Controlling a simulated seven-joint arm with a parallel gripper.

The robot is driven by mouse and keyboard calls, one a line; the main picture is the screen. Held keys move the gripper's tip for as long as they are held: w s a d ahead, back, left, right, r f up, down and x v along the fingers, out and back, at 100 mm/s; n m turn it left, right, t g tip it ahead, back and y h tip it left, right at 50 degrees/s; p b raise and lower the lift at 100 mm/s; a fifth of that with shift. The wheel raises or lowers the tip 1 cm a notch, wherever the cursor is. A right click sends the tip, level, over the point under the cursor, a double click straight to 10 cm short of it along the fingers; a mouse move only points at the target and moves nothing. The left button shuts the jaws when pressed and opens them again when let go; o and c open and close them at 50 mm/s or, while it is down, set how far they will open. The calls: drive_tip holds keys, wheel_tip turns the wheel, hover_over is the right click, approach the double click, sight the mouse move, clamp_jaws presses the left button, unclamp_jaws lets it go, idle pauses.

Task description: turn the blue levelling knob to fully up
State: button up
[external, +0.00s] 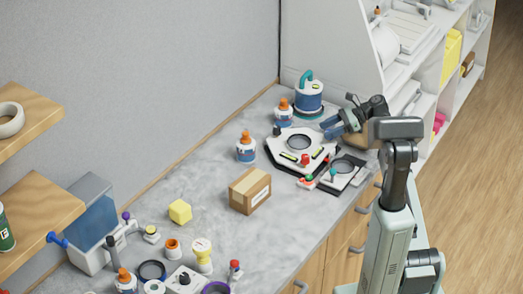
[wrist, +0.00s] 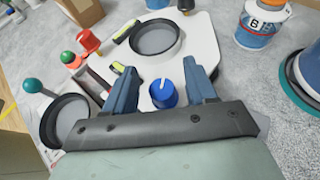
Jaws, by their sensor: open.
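The blue levelling knob (wrist: 162,96) shows in the wrist view, on the near edge of a white plate (wrist: 195,45) with a round dark window. A white mark on the knob points toward the top of the picture. My gripper (wrist: 162,88) is open, with one blue finger on each side of the knob and a visible gap at both sides. I cannot tell whether the fingertips are at the knob's height. In the external view, my gripper (external: 335,128) is over the back right side of the white plate (external: 280,156); the knob is not clearly seen there.
A smaller plate with a dark round window and teal-balled lever (wrist: 30,86) lies beside the white plate. A red part (wrist: 87,41) and a green ball (wrist: 68,57) are close by. A labelled jar (wrist: 262,25) stands right. A cardboard box (external: 250,190) stands further left on the counter.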

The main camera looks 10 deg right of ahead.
wheel_tip(320, 180, up, 9)
drive_tip(key=shift+f, duration=0.2)
idle(0.5)
drive_tip(key=shift+d, duration=0.4)
drive_tip(key=s+d+f+m+t+h, duration=0.1)
drive_tip(key=s+d+f+m+t, duration=0.35)
drive_tip(key=s+d, duration=0.5)
drive_tip(key=w+a+f+t, duration=0.1)
drive_tip(key=w+a+f, duration=0.1)
drive_tip(key=w+a, duration=0.1)
drive_tip(key=w+a+f+m+t+h, duration=0.1)
drive_tip(key=w+a, duration=0.2)
drive_tip(key=a, duration=0.1)
drive_tip(key=w+a+f+m+t, duration=0.1)
drive_tip(key=w+a+f+t, duration=0.1)
drive_tip(key=w+a, duration=0.1)
drive_tip(key=shift+w+a+f+h, duration=0.2)
drive_tip(key=shift+f+h, duration=0.1)
